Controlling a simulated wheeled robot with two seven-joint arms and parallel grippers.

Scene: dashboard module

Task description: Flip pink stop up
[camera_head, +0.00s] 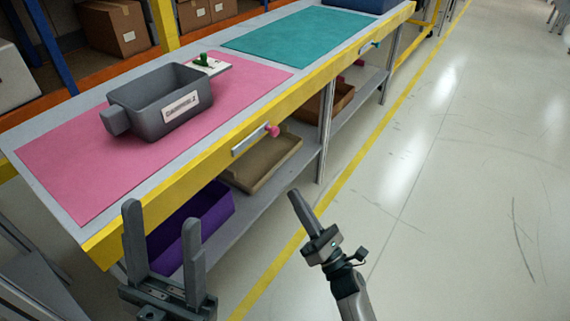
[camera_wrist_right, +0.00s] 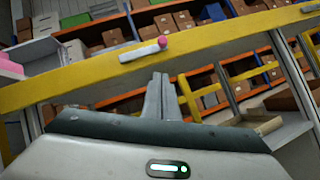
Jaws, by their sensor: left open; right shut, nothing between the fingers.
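The pink stop is a flat light-grey bar (camera_head: 249,140) with a pink knob (camera_head: 272,130) at its right end. It lies along the table's yellow front edge in the head view. The bar (camera_wrist_right: 139,53) and pink knob (camera_wrist_right: 162,42) also show in the right wrist view, above my fingertips. My right gripper (camera_head: 295,194) is shut and empty, apart from the stop, below and right of it in the head view. My left gripper (camera_head: 162,215) is open and empty, near the table's front left corner.
A grey bin (camera_head: 166,107) with a handle stands on the pink mat (camera_head: 75,160). A white card with a green piece (camera_head: 203,61) lies behind it. A second stop, with a blue knob (camera_head: 376,43), is farther along the edge. Below are a tan tray (camera_head: 262,165) and a purple bin (camera_head: 215,207).

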